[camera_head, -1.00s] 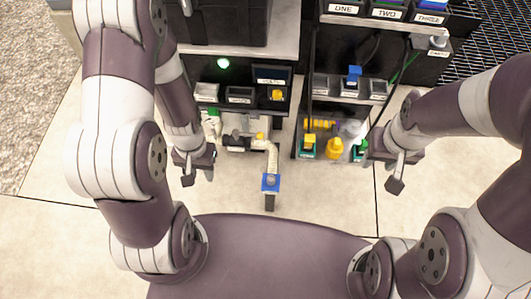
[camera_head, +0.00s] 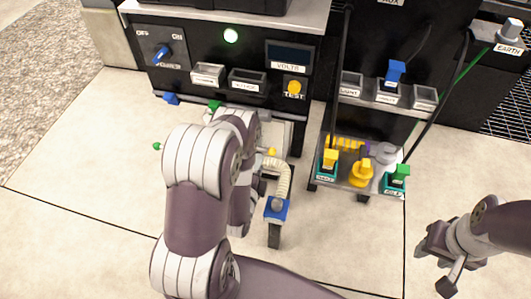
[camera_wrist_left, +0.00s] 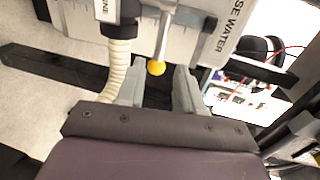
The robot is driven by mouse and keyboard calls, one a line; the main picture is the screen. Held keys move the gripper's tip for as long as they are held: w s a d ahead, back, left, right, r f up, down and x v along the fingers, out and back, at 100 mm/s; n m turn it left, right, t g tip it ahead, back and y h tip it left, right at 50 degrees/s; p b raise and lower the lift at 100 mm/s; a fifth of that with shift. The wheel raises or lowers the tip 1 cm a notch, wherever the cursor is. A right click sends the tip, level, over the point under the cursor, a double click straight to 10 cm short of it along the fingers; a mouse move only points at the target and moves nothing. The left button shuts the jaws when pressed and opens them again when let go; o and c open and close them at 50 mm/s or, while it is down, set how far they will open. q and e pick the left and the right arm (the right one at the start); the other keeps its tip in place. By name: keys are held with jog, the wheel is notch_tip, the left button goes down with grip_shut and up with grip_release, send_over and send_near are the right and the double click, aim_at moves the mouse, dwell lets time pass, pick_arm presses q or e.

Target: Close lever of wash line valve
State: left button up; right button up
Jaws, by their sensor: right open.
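The valve lever (camera_wrist_left: 163,42) is a metal rod ending in a yellow ball knob (camera_wrist_left: 155,68), on a light grey panel lettered "...SE WATER" in the left wrist view. In the head view the yellow knob (camera_head: 272,151) shows just right of my left arm. My left gripper (camera_wrist_left: 158,76) is open, with one finger on each side of the knob and a gap to each. In the head view my forearm hides this gripper and much of the panel. My right gripper (camera_head: 437,268) is open and empty over the floor at the lower right.
A ribbed cream hose (camera_head: 285,180) runs beside the lever to a blue fitting (camera_head: 276,209). A black control box (camera_head: 220,55) stands behind. A low shelf (camera_head: 360,182) with yellow and green connectors stands to the right. Open floor lies in front.

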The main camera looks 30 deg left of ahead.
aim_at(263, 150)
pick_arm(q)
jog(key=b+x, duration=0.1)
jog(key=x, duration=0.2)
jog(key=b+x, duration=0.1)
jog(key=x, duration=0.3)
jog(key=shift+f+b, duration=0.25)
jog(key=shift+b, duration=0.15)
jog(key=shift+w+a+r, duration=0.1)
jog(key=shift+w+a, duration=0.05)
jog(key=shift+w, duration=0.2)
grip_shut()
